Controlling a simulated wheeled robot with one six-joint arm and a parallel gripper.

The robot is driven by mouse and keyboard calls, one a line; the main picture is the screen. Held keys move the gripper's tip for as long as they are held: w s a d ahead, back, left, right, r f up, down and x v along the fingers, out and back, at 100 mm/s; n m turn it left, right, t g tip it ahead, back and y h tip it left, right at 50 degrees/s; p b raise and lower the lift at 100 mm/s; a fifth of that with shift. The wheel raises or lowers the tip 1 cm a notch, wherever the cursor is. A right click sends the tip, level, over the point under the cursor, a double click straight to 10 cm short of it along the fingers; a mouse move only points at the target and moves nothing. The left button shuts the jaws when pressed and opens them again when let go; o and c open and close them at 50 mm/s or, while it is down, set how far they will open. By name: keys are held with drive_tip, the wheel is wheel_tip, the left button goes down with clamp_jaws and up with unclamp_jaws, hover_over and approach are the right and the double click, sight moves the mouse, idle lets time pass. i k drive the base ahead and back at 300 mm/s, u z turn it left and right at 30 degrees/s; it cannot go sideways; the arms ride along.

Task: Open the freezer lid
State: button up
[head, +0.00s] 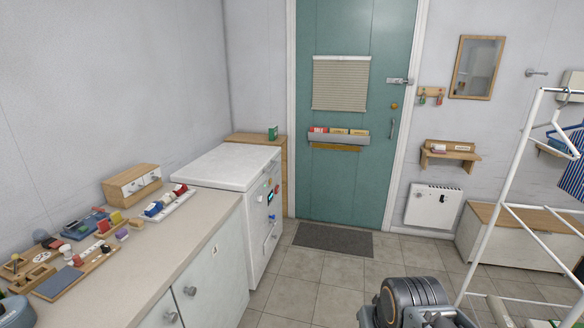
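The white chest freezer (256,214) stands past the far end of the counter, left of the green door. Its lid (226,164) is a flat white slab that lies level on top and looks closed. The side facing the room carries a small dark display (270,197), coloured knobs and a handle-like part low down. My gripper is not in view. Only a dark, rounded part of my own arm shows at the bottom edge, right of centre, well apart from the freezer.
The counter (178,252) on the left holds a small drawer box (132,186) and several small items. A grey mat (333,240) lies before the green door (354,190). A white drying rack (500,200) stands at right. The tiled floor between is clear.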

sight(231, 167)
drive_tip(key=z, duration=0.1)
drive_tip(key=i, duration=3.75)
drive_tip(key=u, duration=1.8)
